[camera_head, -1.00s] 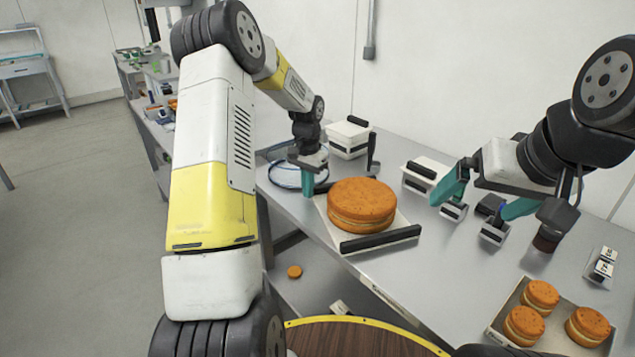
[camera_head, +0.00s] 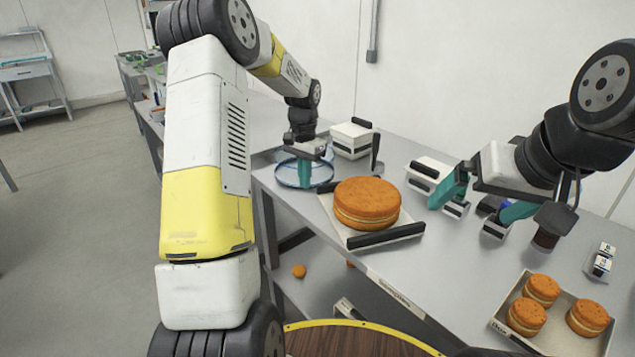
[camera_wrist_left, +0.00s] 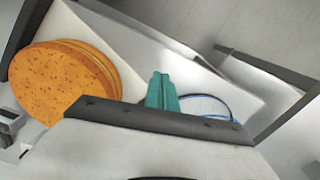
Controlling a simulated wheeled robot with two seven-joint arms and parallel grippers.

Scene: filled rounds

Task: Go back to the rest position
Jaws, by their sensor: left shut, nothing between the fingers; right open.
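My left gripper (camera_head: 304,174) is at the far left end of the table, left of the big cake. Its teal fingers are together and empty, in front of or over a clear blue-rimmed dish (camera_head: 289,182); I cannot tell whether they touch it. The fingers also show closed in the left wrist view (camera_wrist_left: 162,92), with the dish (camera_wrist_left: 206,106) beyond them. My right gripper (camera_head: 476,214) is open over the table's right part, its teal fingers wide apart. Between them, a small dark item with blue (camera_head: 488,205) shows behind the gripper.
A big orange filled round (camera_head: 367,203) lies on a white tray (camera_head: 405,226) with black handles. White boxes (camera_head: 351,138) stand behind it. A tray (camera_head: 553,338) at the front right holds three small filled rounds (camera_head: 526,317). A small orange round (camera_head: 299,271) lies on the lower shelf.

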